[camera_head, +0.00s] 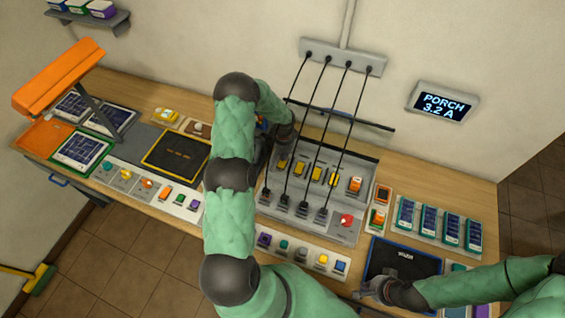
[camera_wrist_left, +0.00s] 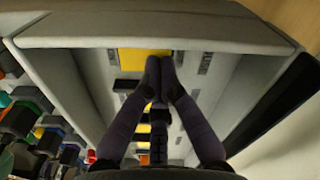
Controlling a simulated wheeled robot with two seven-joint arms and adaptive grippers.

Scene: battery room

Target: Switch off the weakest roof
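A grey switch panel (camera_head: 335,228) stands on the bench with a row of yellow switches (camera_head: 316,174), an orange switch (camera_head: 355,184) at their right and a red button (camera_head: 346,221). Several black cables run from its plugs up to a wall strip (camera_head: 343,57). A wall display (camera_head: 442,104) reads "PORCH 3.2 A". My left gripper (camera_wrist_left: 160,66) is shut, its fingertips together in front of a yellow piece (camera_wrist_left: 133,60) in the wrist view; contact cannot be told. In the head view it is largely hidden at the panel's back left. My right gripper (camera_head: 366,291) is by a dark tray; its opening is unclear.
Small solar panels (camera_head: 81,150) and an orange lamp-like roof (camera_head: 60,72) are at the left. Blue panels (camera_head: 428,219) stand at the right. The dark tray (camera_head: 405,258) lies front right. Strips of coloured buttons (camera_head: 285,247) line the front edge. The cables stand close to my left arm.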

